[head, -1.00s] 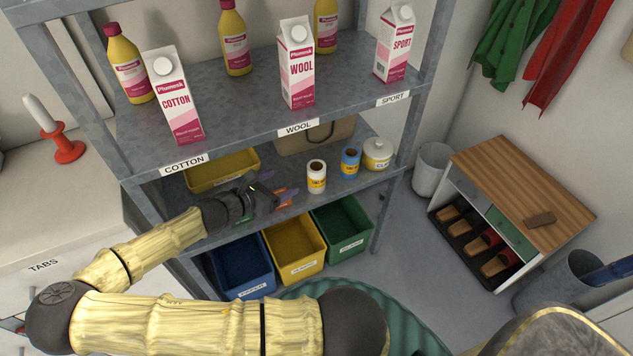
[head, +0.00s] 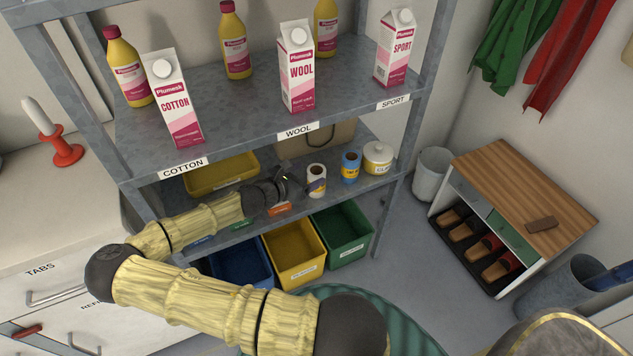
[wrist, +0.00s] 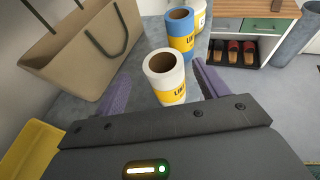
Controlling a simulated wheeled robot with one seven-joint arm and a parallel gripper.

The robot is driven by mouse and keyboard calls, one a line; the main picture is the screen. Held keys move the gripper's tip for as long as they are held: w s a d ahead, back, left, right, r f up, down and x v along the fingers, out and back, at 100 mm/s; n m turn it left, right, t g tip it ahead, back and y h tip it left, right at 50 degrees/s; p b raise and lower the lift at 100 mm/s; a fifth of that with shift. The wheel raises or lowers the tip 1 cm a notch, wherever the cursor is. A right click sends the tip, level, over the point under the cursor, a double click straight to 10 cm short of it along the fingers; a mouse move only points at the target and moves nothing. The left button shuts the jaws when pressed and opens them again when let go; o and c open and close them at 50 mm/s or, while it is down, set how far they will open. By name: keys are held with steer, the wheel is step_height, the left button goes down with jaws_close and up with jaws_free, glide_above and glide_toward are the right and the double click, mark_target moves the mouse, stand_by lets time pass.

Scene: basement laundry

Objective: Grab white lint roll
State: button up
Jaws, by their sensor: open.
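The white lint roll (head: 315,178) stands upright on the middle shelf, with a yellow label band. In the wrist view the white lint roll (wrist: 165,76) stands between the two purple fingers, nearer their tips. My gripper (head: 300,186) is open and reaches in from the left at shelf height; in the wrist view my gripper (wrist: 160,82) has a finger on each side of the roll, with no clear contact. A blue lint roll (head: 350,167) stands just right of the white one and shows behind it in the wrist view (wrist: 181,33).
A white lidded jar (head: 377,158) stands right of the blue roll. A tan bag (head: 318,137) is behind the rolls, and a yellow tray (head: 215,176) is at left. The upper shelf (head: 240,115) with cartons is overhead. Bins (head: 294,252) stand below.

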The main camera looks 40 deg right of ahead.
mark_target(320, 169)
steer(key=shift+w+d+f, duration=0.2)
steer(key=shift+d, duration=0.3)
steer(key=shift+s, duration=0.25)
steer(key=shift+d, duration=0.2)
steer(key=x, duration=0.4)
steer(key=shift+s+d+f, duration=0.1)
steer(key=shift+d, duration=0.3)
steer(key=shift+w, duration=0.2)
